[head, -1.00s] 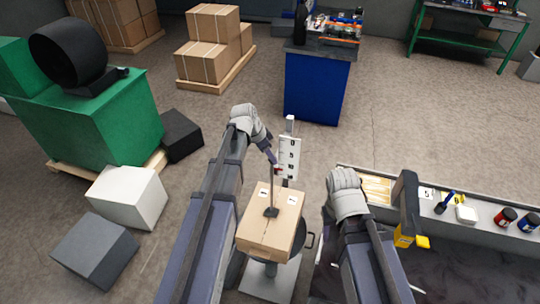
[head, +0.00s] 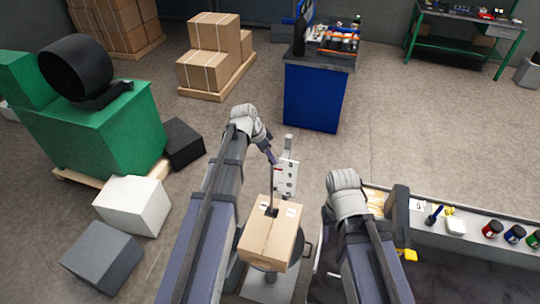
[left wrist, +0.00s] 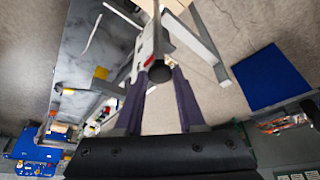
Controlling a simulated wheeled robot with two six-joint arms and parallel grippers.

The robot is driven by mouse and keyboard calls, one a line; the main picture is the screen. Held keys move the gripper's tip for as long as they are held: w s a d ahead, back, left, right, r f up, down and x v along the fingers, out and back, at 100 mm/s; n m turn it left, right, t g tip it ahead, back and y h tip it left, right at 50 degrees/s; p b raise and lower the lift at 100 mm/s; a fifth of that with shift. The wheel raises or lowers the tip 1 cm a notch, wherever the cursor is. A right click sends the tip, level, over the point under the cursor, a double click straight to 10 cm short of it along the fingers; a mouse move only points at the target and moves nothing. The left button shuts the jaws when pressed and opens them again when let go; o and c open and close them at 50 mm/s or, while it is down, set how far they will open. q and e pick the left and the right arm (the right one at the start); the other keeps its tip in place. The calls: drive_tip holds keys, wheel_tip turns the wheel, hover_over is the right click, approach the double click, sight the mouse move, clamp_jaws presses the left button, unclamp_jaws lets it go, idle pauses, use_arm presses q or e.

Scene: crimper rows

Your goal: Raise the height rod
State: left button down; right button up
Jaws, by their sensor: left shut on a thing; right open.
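My left gripper (head: 272,160) is shut on the upper end of the thin dark height rod (head: 273,190). The rod stands upright, with its small dark foot (head: 271,211) over the top of a taped brown carton (head: 270,238); I cannot tell whether they touch. A white marked scale plate (head: 287,180) stands just behind the rod. In the left wrist view, the purple fingers (left wrist: 160,90) close around a round black knob (left wrist: 160,72) beside the white plate. My right arm (head: 348,195) is in view, but its fingers are hidden.
The carton rests on a dark round stand (head: 299,250). A grey bench (head: 470,234) with jars and a black and yellow device (head: 400,212) is at the right. White (head: 135,205) and grey (head: 102,256) blocks lie left.

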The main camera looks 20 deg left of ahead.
use_arm(q)
drive_tip(key=c, duration=0.5)
unclamp_jaws()
drive_tip(key=shift+r, duration=0.1)
drive_tip(key=shift+a+r+p, duration=0.1)
drive_tip(key=shift+r+p, duration=0.15)
drive_tip(key=shift+p, duration=0.1)
drive_tip(key=shift+s+a+r+p, duration=0.15)
drive_tip(key=shift+s+r+p, duration=0.05)
drive_tip(key=shift+r+p, duration=0.35)
drive_tip(key=s+a, duration=0.8)
drive_tip(key=shift+a+f+b, duration=0.35)
drive_tip(key=shift+b, duration=0.05)
drive_tip(key=shift+c, duration=0.3)
